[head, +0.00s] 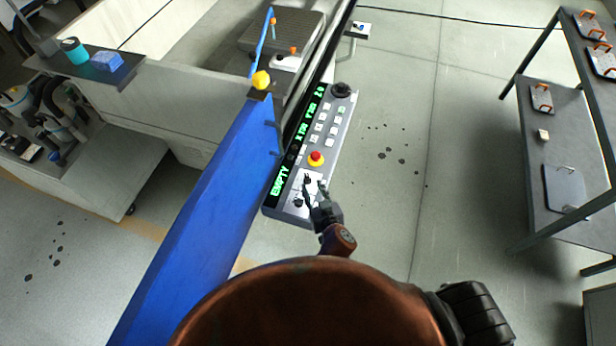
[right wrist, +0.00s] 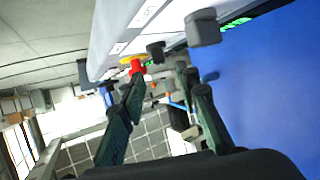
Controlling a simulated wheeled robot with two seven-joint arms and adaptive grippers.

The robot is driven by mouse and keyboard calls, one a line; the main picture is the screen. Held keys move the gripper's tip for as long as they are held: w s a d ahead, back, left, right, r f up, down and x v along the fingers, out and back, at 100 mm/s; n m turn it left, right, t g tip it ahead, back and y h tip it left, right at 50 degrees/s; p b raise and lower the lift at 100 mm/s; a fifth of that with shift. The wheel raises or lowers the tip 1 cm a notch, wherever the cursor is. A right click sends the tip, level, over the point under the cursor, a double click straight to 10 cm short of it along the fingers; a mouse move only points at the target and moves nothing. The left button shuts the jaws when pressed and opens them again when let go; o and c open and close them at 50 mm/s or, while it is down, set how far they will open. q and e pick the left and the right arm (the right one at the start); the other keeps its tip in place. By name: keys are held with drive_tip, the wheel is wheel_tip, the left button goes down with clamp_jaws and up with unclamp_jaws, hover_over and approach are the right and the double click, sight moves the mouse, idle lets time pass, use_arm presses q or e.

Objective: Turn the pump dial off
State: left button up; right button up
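The control panel (head: 327,143) has a green-lit display, white buttons and a red stop button (head: 316,158). Near its lower end are two small dark knobs, an upper knob (head: 307,180) and a lower knob (head: 297,202). I cannot read which is the pump dial or how either is set. My right gripper (head: 315,188) is at this lower end, fingers apart and empty. In the right wrist view, a large grey knob (right wrist: 203,28) and a smaller dark knob (right wrist: 156,51) stick out from the panel, beyond the open fingers (right wrist: 163,82). My left gripper is out of view.
A blue machine panel (head: 215,190) runs beside the control panel's left edge. A larger black knob (head: 341,90) sits at the panel's far end. A dark metal table (head: 535,125) with plates stands at the right.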

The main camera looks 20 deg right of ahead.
sight(308, 177)
drive_tip(key=x, duration=0.7)
drive_tip(key=shift+w+f, duration=0.15)
drive_tip(key=shift+c, duration=0.5)
clamp_jaws()
drive_tip(key=shift+d, duration=0.15)
